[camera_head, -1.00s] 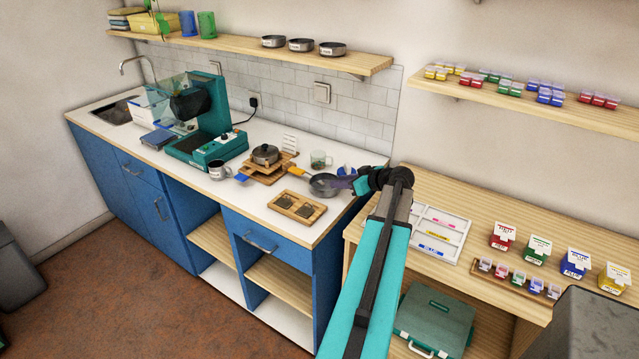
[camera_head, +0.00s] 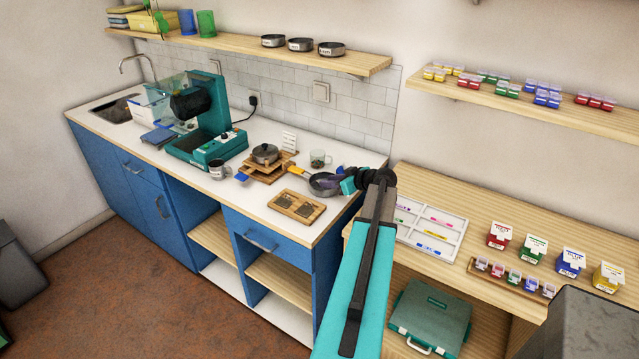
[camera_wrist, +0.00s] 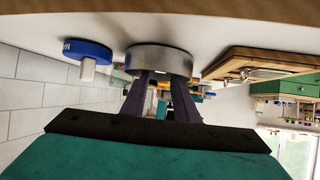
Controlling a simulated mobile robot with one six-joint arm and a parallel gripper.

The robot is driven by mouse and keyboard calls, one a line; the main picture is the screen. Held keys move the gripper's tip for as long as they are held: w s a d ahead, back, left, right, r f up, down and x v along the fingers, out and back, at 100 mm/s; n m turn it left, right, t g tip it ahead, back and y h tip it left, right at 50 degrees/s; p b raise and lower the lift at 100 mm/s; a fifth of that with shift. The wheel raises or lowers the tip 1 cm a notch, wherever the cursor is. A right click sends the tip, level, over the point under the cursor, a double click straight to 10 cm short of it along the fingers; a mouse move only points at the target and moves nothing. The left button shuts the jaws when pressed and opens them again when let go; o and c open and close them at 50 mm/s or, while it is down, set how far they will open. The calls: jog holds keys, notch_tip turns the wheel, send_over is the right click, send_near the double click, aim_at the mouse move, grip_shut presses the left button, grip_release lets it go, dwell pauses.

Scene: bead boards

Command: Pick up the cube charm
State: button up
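I cannot make out the cube charm in either view. My gripper (camera_wrist: 162,80) shows in the wrist view with its two dark fingers apart and a gap between them. The fingertips point at the side of a round grey metal pan (camera_wrist: 160,59); whether they touch it I cannot tell. In the head view the pan (camera_head: 322,185) stands on the white counter, with my gripper (camera_head: 333,183) low at its right side. The inside of the pan is too small to read there.
A wooden board (camera_head: 283,207) with two dark squares lies in front of the pan. A glass jar (camera_head: 318,159) stands behind it. A blue round thing (camera_wrist: 86,49) is beside the pan in the wrist view. A white sorting tray (camera_head: 452,222) lies on the right-hand table.

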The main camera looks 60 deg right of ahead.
aim_at(325, 189)
jog(key=shift+p+x, duration=1.1)
jog(key=shift+x, duration=0.5)
jog(key=shift+w+d+f, duration=0.15)
jog(key=shift+w+f, duration=0.15)
jog(key=shift+w, duration=0.3)
grip_shut()
jog(key=shift+r, duration=0.15)
jog(key=shift+r+b, duration=0.75)
jog(key=shift+r, duration=0.25)
jog(key=shift+s+a+r+b, duration=0.55)
jog(key=shift+a+b, duration=0.5)
jog(key=shift+a, duration=1.55)
jog(key=shift+s+a+r+b, duration=0.35)
jog(key=shift+s+a+b, duration=0.55)
jog(key=shift+a, duration=1.75)
jog(key=shift+s+a+r+b, duration=0.45)
jog(key=shift+a+b, duration=0.75)
jog(key=shift+a, duration=1.4)
